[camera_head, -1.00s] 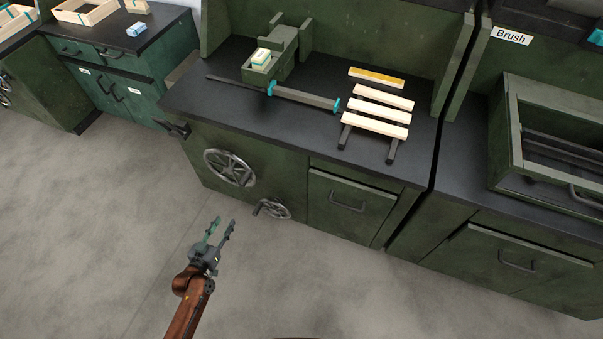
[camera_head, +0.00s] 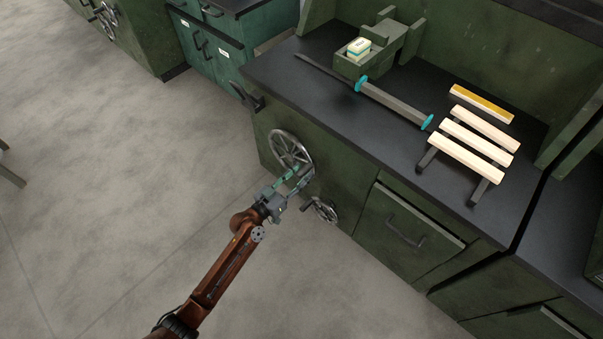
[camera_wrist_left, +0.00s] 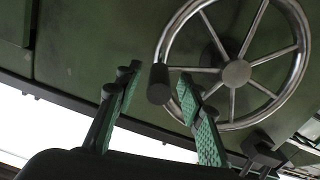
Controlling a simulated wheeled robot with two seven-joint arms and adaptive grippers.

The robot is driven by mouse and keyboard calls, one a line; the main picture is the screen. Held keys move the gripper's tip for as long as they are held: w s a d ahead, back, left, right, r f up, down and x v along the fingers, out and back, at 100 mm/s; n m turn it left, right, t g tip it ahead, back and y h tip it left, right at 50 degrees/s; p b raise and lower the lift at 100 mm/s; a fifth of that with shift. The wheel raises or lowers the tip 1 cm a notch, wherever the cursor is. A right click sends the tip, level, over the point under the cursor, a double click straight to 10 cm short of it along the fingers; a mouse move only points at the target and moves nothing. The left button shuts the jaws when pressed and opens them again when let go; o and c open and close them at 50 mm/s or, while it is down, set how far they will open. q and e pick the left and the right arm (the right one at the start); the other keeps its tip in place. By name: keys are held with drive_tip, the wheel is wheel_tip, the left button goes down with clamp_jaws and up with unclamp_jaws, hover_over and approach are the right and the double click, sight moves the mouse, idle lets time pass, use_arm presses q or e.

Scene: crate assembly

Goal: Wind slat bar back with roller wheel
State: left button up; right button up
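A large spoked wheel (camera_head: 290,149) is on the green cabinet front, below the counter. A smaller handwheel (camera_head: 321,210) is lower right of it. I cannot tell from labels which is the roller wheel. My left gripper (camera_head: 299,178) is at the large wheel's lower edge. In the left wrist view, the wheel (camera_wrist_left: 235,72) has a dark handle knob (camera_wrist_left: 159,86) between my open fingers (camera_wrist_left: 160,80); no clear contact shows. The dark slat bar (camera_head: 395,104) with teal end collars lies across the countertop. My right gripper is out of view.
Pale slats (camera_head: 466,158) rest on dark rails at the counter's right. A yellow-topped strip (camera_head: 482,103) lies behind them. A green box-like fixture (camera_head: 385,49) holds a small block. A drawer (camera_head: 405,225) is right of the wheels.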

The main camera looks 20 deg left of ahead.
use_arm(q)
drive_tip(key=shift+c, duration=0.6)
clamp_jaws()
